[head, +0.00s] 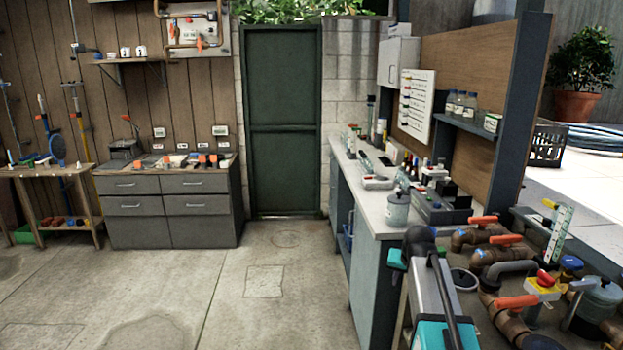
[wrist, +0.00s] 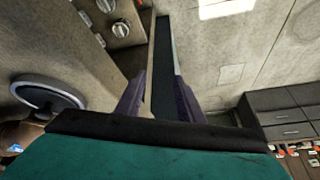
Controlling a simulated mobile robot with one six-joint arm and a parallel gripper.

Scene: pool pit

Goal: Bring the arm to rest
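My gripper (wrist: 159,103) shows in the wrist view with its two dark purple-grey fingers apart and a gap between them. I see no object held in it. A dark upright panel with a pale edge shows through the gap, behind the fingers. In the head view my arm rises from the bottom edge, right of centre, in front of the bench end and beside the pipework. The fingers cannot be made out in the head view.
Brown pipes with orange handles (head: 516,302) and a grey canister (head: 598,300) crowd the right of my arm. The long bench (head: 372,210) with bottles and tools runs behind. The concrete floor (head: 235,290) to the left is clear up to the drawer cabinet (head: 172,226) and green door (head: 284,130).

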